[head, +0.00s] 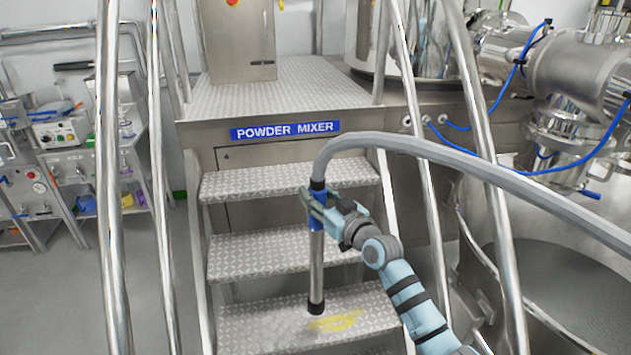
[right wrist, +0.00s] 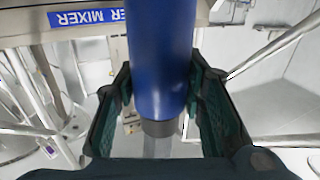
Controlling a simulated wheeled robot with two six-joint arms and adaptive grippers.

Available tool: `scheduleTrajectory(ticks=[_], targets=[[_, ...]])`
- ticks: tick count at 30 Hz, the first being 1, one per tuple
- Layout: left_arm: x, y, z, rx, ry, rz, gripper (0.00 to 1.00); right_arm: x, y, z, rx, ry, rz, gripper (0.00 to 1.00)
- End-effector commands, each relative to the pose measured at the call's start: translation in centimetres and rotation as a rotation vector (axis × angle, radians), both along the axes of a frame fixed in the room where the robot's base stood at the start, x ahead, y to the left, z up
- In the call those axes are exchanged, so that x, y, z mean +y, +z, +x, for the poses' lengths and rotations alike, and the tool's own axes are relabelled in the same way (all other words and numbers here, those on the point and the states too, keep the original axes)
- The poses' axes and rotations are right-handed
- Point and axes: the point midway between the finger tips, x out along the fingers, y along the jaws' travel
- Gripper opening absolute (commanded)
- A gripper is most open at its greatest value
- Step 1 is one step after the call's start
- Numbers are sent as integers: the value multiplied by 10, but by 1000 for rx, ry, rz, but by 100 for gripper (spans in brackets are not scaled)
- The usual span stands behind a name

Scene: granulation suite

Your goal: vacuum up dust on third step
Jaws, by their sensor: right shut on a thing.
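My right gripper (head: 322,212) is shut on the blue grip of the vacuum wand (head: 317,262); the blue grip fills the space between the fingers in the right wrist view (right wrist: 160,85). The wand's steel tube hangs nearly upright, with its black nozzle (head: 316,307) at or just above the lowest clearly visible step (head: 260,325). A yellow dust patch (head: 338,321) lies on that step, just right of and in front of the nozzle. A grey hose (head: 430,150) arcs from the wand's top to the right edge. My left gripper is not in view.
Two higher treads, the middle step (head: 270,255) and upper step (head: 285,180), lead to the platform marked POWDER MIXER (head: 285,131). Steel handrails flank the stairs, including a left rail (head: 110,200) and a right rail (head: 505,250). Machinery stands at right.

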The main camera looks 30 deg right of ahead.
Motion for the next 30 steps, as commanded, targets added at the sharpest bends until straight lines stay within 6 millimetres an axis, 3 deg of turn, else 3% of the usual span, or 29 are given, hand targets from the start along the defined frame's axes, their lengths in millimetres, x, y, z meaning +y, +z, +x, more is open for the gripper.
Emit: scheduleTrajectory(ticks=[3, 7, 18, 21, 30], targets=[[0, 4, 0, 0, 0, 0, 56, 0, 7, 7, -2, -2, 0, 9], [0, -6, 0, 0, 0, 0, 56, 0, -3, 8, -2, -2, -1, 9], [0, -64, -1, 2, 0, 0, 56, 0, -68, 8, -1, -2, -1, 9], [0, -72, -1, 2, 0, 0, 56, 0, -77, 8, -2, -2, -1, 9], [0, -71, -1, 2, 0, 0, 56, 0, -77, 8, -3, -2, -1, 9]])
